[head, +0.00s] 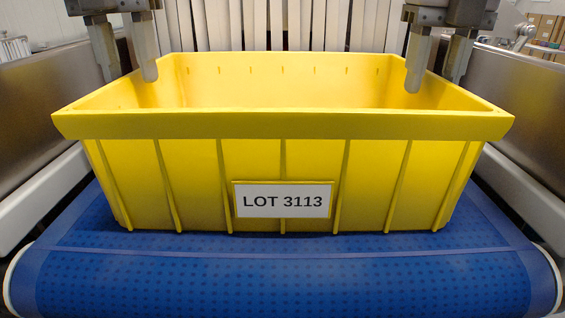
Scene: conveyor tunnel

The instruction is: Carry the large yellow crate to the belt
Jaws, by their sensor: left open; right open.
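The large yellow crate (283,127) stands upright on the blue belt (280,275) in the head view. Its front wall carries a white label reading LOT 3113 (283,201). My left gripper (127,68) is open at the crate's left side wall, fingers pointing down, with one finger in front of the inner side and the other outside the rim. My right gripper (436,75) is open at the right side wall in the same way. Whether the fingers touch the rim I cannot tell. The crate's floor is hidden by its front wall; I see nothing inside.
Metal side walls (40,108) flank the belt on both sides, with pale rails (535,205) below them. A curtain of pale strips (270,25) hangs behind the crate. Shelves with boxes (545,30) stand far back right. The belt's front end is clear.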

